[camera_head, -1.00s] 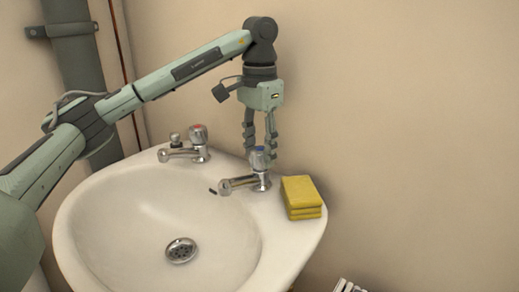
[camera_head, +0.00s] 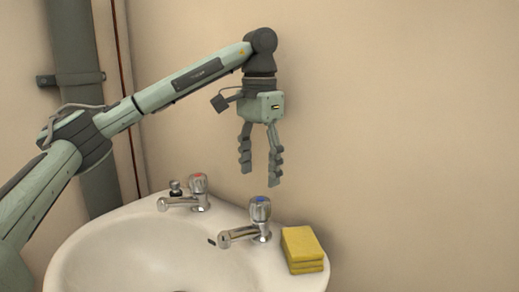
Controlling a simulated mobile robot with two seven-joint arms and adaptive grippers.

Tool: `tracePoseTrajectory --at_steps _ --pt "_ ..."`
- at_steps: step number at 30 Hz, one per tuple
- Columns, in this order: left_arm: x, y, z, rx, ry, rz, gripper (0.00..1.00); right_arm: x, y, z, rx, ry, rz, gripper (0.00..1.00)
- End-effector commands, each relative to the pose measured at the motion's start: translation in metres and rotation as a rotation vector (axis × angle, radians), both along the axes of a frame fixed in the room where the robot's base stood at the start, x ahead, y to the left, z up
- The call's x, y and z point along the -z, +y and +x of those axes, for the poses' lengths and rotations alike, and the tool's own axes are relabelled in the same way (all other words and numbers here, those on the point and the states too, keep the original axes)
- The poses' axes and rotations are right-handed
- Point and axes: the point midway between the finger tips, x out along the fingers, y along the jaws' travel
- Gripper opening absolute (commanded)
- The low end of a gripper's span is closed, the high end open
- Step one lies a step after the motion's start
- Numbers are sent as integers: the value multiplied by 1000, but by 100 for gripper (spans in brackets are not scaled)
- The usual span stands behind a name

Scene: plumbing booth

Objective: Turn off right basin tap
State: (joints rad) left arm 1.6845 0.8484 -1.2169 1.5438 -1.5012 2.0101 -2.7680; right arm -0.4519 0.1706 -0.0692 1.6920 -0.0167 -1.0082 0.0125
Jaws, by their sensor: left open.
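The right basin tap (camera_head: 259,222) is chrome with a blue-marked top on its handle. It stands at the back right of the white basin (camera_head: 130,250), its spout pointing left over the bowl. No water stream shows from its spout. My left gripper (camera_head: 259,178) hangs above the tap, fingers pointing down and spread open. It is empty and clear of the handle. The left tap (camera_head: 198,192), with a red-marked top, stands farther back on the basin's left. My right gripper is not in view.
Yellow sponges (camera_head: 302,249) lie stacked on the rim just right of the right tap. A grey pipe (camera_head: 85,100) runs up the wall at the left. The beige wall is close behind the taps. The space right of my gripper is free.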

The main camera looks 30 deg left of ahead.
Motion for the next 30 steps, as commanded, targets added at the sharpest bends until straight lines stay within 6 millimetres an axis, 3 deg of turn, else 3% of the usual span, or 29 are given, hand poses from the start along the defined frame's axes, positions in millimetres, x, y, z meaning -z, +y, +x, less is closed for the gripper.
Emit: tracePoseTrajectory --at_steps 4,10,30 --pt "-26 0 0 0 -4 1 62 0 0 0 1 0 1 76" --pt "-43 0 0 1 0 1 62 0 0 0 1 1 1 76" --pt "-45 0 0 2 1 0 62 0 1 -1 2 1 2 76"
